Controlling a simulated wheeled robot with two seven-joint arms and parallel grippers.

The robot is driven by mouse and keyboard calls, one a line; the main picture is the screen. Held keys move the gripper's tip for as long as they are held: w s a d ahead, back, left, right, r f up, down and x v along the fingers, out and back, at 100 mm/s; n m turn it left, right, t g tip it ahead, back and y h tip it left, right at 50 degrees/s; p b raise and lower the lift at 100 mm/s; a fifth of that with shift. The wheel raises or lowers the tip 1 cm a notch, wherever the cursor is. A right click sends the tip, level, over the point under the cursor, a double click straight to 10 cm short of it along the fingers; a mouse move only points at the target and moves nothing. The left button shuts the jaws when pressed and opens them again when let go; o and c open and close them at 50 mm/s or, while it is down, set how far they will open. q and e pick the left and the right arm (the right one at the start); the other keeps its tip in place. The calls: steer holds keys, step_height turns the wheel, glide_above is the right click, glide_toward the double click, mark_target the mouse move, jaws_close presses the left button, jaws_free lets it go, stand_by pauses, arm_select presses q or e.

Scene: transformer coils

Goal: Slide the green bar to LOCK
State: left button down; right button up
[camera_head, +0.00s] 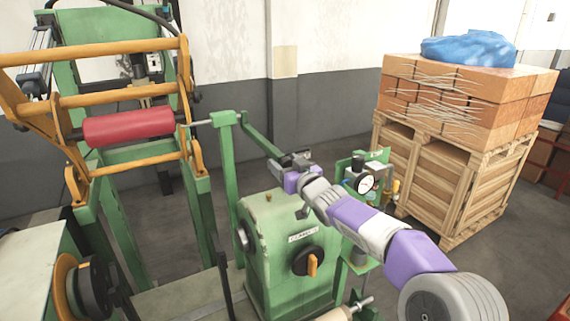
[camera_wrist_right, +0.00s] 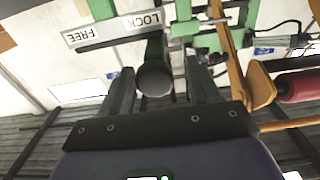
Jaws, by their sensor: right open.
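The green bar (camera_head: 262,141) slants down to the right from the top of a green post in the head view. My right gripper (camera_head: 290,165) is at its lower right end, beside the green machine. In the right wrist view, my right gripper (camera_wrist_right: 156,80) is open, with its two dark fingers on either side of a dark round knob (camera_wrist_right: 153,79). Whether they touch it I cannot tell. A grey plate (camera_wrist_right: 118,29) reading FREE and LOCK appears upside down beyond the fingers. The knob's link to the green bar is not clear. My left gripper is not in view.
A red roller (camera_head: 129,127) in an orange frame is at left. Stacked boxes on a wooden crate (camera_head: 450,180) stand behind right.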

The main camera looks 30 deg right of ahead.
steer(key=s, duration=0.7)
steer(key=shift+s, duration=0.2)
